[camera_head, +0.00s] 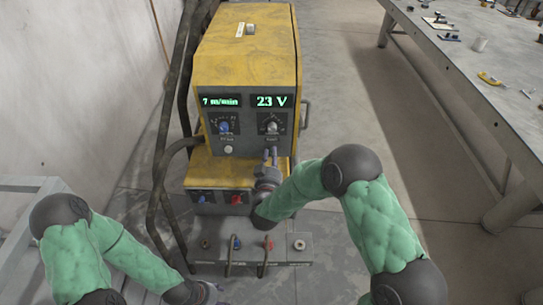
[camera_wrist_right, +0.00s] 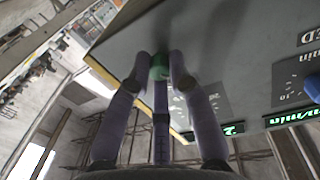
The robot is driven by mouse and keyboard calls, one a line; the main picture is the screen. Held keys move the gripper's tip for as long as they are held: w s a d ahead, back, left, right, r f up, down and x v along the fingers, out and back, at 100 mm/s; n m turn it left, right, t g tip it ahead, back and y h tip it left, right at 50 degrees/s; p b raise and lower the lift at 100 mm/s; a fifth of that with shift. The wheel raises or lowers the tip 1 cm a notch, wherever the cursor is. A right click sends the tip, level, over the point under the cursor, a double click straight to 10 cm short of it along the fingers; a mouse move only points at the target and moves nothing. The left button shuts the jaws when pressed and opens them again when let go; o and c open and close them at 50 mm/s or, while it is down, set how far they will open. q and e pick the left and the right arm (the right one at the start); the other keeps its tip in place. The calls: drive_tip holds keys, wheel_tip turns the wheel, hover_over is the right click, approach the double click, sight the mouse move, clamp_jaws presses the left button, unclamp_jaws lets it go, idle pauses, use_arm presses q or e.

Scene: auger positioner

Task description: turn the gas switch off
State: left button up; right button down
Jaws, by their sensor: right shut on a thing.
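The yellow welding machine (camera_head: 245,45) stands ahead with its grey front panel facing me. My right gripper (camera_head: 271,154) is at the lower right of that panel, below the right dial (camera_head: 271,127). In the right wrist view, its fingers (camera_wrist_right: 159,68) are shut on a small green switch (camera_wrist_right: 158,64) on the grey panel (camera_wrist_right: 215,50). I take this as the gas switch; in the head view the fingers hide it, and its setting cannot be read. My left gripper (camera_head: 208,292) is low at the bottom edge, away from the machine, and its fingers are not clear.
The displays read 7 m/min (camera_head: 220,101) and 23 V (camera_head: 272,101). A blue dial (camera_head: 225,127) and a pale round button (camera_head: 228,149) are at the panel's left. Thick hoses (camera_head: 165,180) run along the machine's left side. A grey workbench (camera_head: 450,50) stands at right.

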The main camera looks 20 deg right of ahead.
drive_tip(key=shift+f+n, duration=0.2)
drive_tip(key=shift+n, duration=0.5)
drive_tip(key=shift+s, duration=0.1)
drive_tip(key=c, duration=1.1)
unclamp_jaws()
drive_tip(key=v, duration=1.2)
drive_tip(key=shift+f, duration=0.1)
